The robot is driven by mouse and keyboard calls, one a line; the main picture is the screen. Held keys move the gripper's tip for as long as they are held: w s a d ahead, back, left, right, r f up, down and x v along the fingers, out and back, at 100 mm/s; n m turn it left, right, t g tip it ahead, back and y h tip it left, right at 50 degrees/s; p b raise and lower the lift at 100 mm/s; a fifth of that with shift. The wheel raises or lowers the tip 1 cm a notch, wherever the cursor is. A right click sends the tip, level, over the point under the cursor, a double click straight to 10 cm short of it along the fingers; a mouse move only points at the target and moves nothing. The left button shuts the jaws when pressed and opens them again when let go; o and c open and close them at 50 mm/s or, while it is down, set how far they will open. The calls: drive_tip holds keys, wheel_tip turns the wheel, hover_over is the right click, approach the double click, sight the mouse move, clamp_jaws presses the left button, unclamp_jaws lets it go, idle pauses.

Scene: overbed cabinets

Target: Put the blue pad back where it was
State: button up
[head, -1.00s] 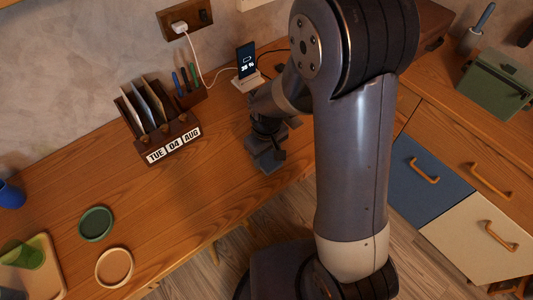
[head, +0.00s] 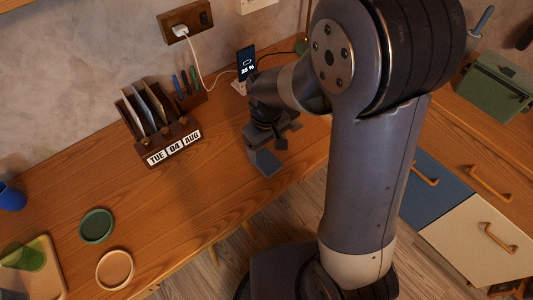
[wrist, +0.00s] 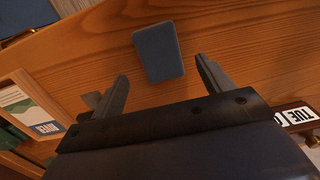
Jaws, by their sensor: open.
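The blue pad (wrist: 158,52) lies flat on the wooden desk in the wrist view, a rounded rectangle. In the head view the pad (head: 265,163) shows as a small blue-grey patch near the desk's front edge. My gripper (wrist: 161,73) is open, with its fingers apart on either side of the pad's near end and nothing between them that they grip. In the head view my gripper (head: 275,137) is just behind the pad, partly hidden by its own wrist.
A letter holder with calendar blocks (head: 174,147) stands left of my gripper, and a phone on a stand (head: 246,65) behind it. A green coaster (head: 96,225), a tan coaster (head: 115,268) and a tray (head: 50,272) lie at the left. The desk between is clear.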

wheel_tip(320, 180, up, 7)
drive_tip(key=shift+f, duration=0.2)
idle(0.3)
hover_over(267, 160)
drive_tip(key=shift+f, duration=4.1)
